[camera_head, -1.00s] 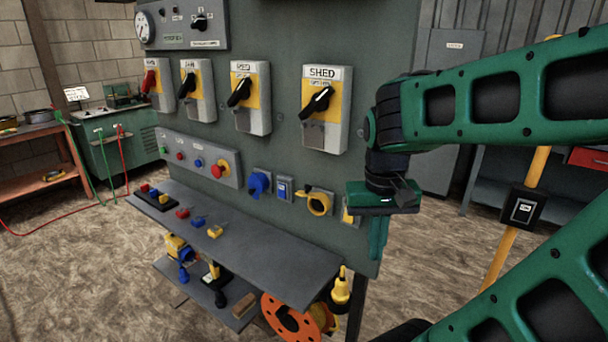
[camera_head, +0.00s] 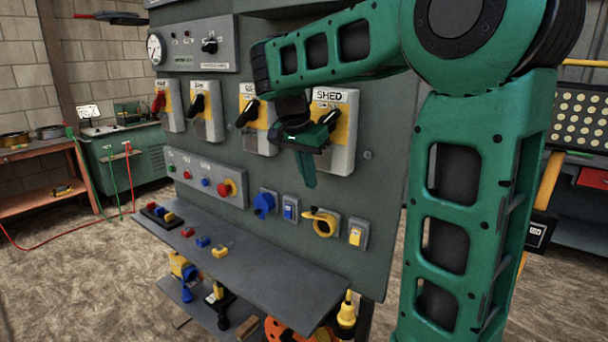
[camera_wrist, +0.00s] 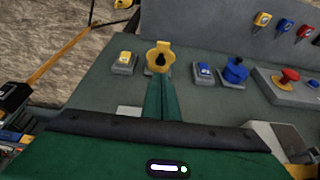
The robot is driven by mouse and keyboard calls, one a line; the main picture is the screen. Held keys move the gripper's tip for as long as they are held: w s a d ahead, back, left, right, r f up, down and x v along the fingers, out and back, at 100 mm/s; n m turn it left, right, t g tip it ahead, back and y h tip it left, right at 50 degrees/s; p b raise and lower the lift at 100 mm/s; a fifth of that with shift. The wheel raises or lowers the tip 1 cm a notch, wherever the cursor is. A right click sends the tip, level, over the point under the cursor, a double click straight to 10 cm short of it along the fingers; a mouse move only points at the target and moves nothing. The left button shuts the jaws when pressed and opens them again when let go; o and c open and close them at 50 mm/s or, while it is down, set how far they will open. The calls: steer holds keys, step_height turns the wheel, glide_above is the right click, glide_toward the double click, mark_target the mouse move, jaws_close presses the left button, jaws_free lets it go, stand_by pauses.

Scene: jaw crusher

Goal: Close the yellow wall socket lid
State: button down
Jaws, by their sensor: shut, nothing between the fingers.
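The yellow wall socket (camera_head: 322,224) is on the lower part of the grey panel. Its dark opening shows, with a yellow lid part to its side, so the lid looks open. In the wrist view the yellow socket (camera_wrist: 160,63) lies just beyond my fingertips, and its dark centre is visible. My gripper (camera_head: 307,180) is shut and empty, in front of the SHED switch, above and slightly left of the socket. Its closed green fingers also show in the wrist view (camera_wrist: 163,84). No contact with the socket is visible.
A yellow rocker switch (camera_head: 356,235) is right of the socket. A blue switch (camera_head: 290,208) and a blue socket (camera_head: 264,204) are to its left. A grey shelf (camera_head: 265,280) juts out below. The SHED switch box (camera_head: 343,140) is close behind my gripper.

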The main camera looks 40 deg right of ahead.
mark_target(313, 208)
steer(key=x, duration=0.6)
steer(key=shift+a, duration=0.1)
steer(key=shift+f, duration=0.1)
